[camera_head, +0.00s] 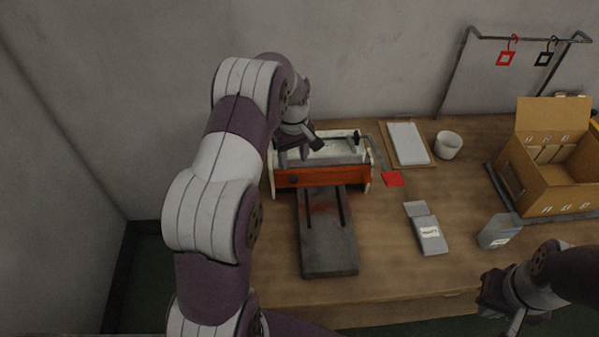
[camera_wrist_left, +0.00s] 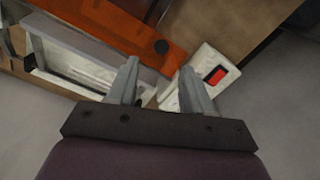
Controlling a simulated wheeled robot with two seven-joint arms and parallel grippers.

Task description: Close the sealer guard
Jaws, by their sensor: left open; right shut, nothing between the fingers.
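The sealer (camera_head: 365,160) stands at the back left of the table, with white ends and an orange bar (camera_head: 325,177) along its front. A pale, glossy panel lies behind the bar; I cannot tell for sure which part is the guard. My left gripper (camera_head: 293,156) is over the sealer's left end, open and pointing down. In the left wrist view, its fingers (camera_wrist_left: 160,88) are apart near the white end block (camera_wrist_left: 196,88) with a red switch; the orange bar (camera_wrist_left: 125,32) runs beyond them. Contact is unclear. My right gripper (camera_head: 497,302) is shut and empty at lower right.
A dark grey slab (camera_head: 327,250) lies in front of the sealer.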

